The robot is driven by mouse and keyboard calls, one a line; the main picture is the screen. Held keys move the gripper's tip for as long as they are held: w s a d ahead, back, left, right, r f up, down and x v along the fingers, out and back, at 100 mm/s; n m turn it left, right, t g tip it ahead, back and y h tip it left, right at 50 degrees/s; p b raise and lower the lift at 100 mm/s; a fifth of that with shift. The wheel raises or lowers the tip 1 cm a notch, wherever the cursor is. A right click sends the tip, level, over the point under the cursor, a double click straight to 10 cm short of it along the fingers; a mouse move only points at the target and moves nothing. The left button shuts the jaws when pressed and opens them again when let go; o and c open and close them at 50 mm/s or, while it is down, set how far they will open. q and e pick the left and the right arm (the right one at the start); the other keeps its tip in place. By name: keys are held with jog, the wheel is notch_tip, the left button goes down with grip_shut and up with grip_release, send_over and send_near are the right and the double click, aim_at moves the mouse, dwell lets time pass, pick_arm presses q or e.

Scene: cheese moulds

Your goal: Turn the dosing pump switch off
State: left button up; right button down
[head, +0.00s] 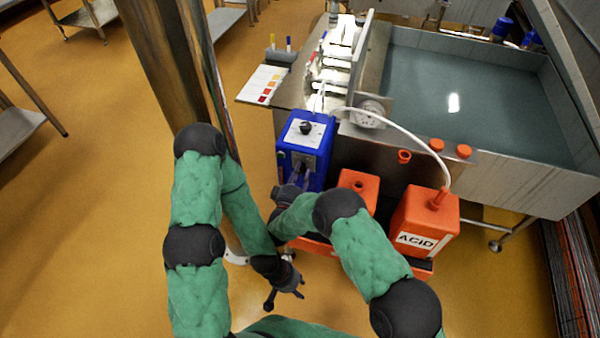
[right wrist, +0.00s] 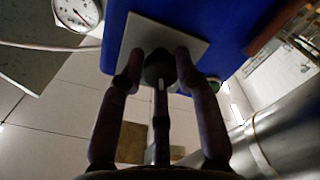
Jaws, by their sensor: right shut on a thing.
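The dosing pump (head: 315,135) is a blue box with a pale plate and a black knob (head: 305,128) on its top. My right gripper (head: 297,182) is at the front face of the pump. In the right wrist view its fingers (right wrist: 158,75) are closed around a black rotary switch (right wrist: 159,66) on a grey plate (right wrist: 140,40). The fingers hide part of the switch, and I cannot read its setting. My left gripper (head: 285,284) hangs lower, apart from the pump, with its fingers spread and empty.
An orange ACID canister (head: 425,225) and another orange container (head: 358,185) stand right of the pump. A pale hose (head: 405,130) runs to the ACID canister. A steel vat (head: 480,95) is behind. A dial gauge (head: 368,115) sits close by.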

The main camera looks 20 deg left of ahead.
jog(key=shift+d+f+n, duration=0.1)
jog(key=shift+f+n, duration=0.1)
jog(key=shift+n, duration=0.4)
jog(key=c, duration=0.9)
grip_release()
jog(key=shift+r, duration=0.2)
jog(key=shift+r, duration=0.25)
notch_tip(320, 180, up, 9)
jog(key=shift+r, duration=0.1)
